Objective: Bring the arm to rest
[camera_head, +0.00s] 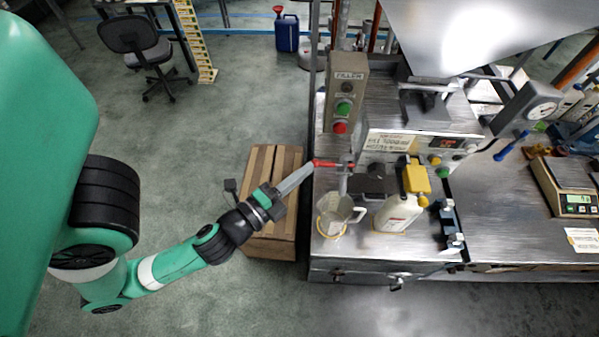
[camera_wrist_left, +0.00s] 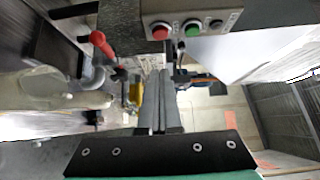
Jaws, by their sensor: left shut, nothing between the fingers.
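My left arm, green and black, comes in from the left in the head view. Its gripper (camera_head: 312,168) is shut and empty, with its tips beside the red-handled valve (camera_head: 328,163) at the left edge of the filling machine. I cannot tell whether they touch. In the left wrist view the closed fingers (camera_wrist_left: 158,98) point at the machine, and the red handle (camera_wrist_left: 101,43) is at their left. My right gripper is in neither view.
A clear jug (camera_head: 336,214) and a cream container with a yellow cap (camera_head: 397,212) stand on the steel bench. A control box with buttons (camera_head: 345,95) rises behind the gripper. Open floor lies to the left.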

